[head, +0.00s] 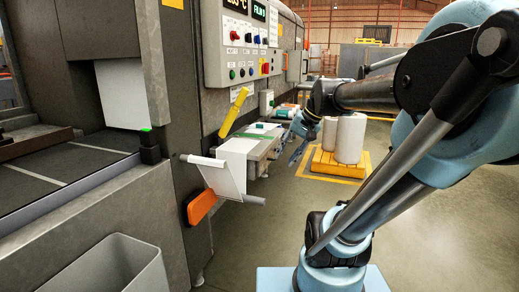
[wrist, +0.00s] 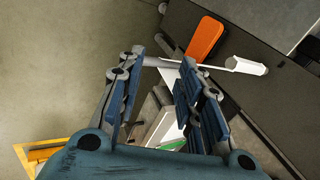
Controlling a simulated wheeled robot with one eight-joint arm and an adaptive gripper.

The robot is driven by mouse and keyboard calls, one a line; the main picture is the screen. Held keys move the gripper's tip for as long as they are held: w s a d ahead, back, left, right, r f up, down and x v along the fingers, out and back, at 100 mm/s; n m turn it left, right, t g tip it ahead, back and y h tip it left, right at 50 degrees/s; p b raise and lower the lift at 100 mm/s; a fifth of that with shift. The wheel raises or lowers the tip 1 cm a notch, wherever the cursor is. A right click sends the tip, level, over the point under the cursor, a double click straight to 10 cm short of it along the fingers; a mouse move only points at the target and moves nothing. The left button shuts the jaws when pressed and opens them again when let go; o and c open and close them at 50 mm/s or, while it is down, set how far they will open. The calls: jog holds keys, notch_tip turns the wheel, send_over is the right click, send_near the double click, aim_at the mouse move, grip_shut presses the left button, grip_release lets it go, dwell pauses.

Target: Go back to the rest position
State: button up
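My gripper (wrist: 160,85) is open in the wrist view, its two blue-padded fingers apart with nothing between them. In the head view my gripper (head: 298,150) hangs at the end of my blue arm, to the right of the small shelf on the machine and apart from it. A white sheet (head: 224,178) hangs over a rod at the shelf's near end. The orange paddle (head: 201,206) is on the machine's side, and it also shows beyond the fingertips in the wrist view (wrist: 204,40).
The control panel (head: 243,40) with buttons is above the shelf. A yellow handle (head: 235,112) sticks up beside it. White rolls (head: 350,138) stand on a yellow pallet (head: 325,163) behind my arm. A grey bin (head: 120,268) is at front left. The floor right of the machine is open.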

jog(key=s+d+f+n+h, duration=0.1)
jog(key=s+d+f+h, duration=0.1)
jog(key=s+d+f, duration=0.2)
jog(key=s+d+f+n+h, duration=0.1)
jog(key=s+d+f+h, duration=0.2)
jog(key=s+d+f, duration=0.2)
jog(key=s+f, duration=0.3)
jog(key=f, duration=0.4)
jog(key=shift+d+n, duration=0.25)
jog(key=shift+n, duration=0.05)
jog(key=shift+w+f, duration=0.25)
jog(key=shift+w, duration=0.2)
jog(key=shift+o, duration=0.2)
jog(key=shift+w, duration=0.1)
